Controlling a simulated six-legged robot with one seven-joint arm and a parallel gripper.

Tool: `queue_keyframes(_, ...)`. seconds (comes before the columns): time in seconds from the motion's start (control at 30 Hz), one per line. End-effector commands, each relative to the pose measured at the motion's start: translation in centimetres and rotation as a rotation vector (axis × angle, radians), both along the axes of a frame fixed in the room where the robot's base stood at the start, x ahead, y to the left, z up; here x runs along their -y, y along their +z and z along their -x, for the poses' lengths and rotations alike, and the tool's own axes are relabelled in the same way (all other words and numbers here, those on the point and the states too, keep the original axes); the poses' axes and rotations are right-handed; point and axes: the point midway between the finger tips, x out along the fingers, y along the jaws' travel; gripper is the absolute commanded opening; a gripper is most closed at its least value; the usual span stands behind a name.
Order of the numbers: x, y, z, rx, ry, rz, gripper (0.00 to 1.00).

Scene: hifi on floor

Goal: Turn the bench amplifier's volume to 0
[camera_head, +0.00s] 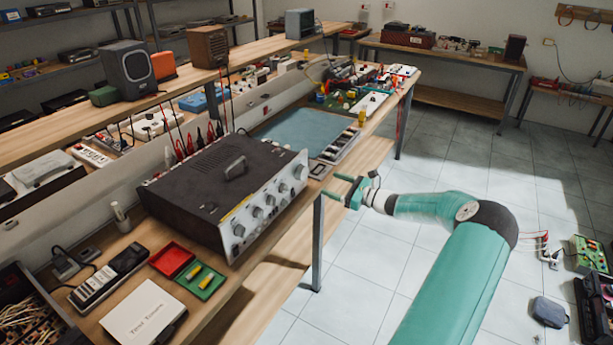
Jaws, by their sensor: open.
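The bench amplifier (222,185) is a wide dark box with a handle on top and a silver front panel (268,205). It sits on the wooden bench at the left centre.
A white box (143,312), red tray (172,260) and green tray (201,281) lie left of the amplifier. A blue mat (300,130) lies behind it. A bench leg (317,245) stands below my gripper. The tiled floor (350,285) there is clear. A pouch (549,312) lies at right.

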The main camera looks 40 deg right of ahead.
Motion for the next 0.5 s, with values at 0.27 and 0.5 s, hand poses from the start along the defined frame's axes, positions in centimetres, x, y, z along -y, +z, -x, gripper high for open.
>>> queue_keyframes(0.27,-2.1,0.1,-5.6,0.002,0.006,-0.001,0.70)
queue_keyframes(0.5,-3.2,0.1,-9.1,0.001,0.007,0.001,0.70)
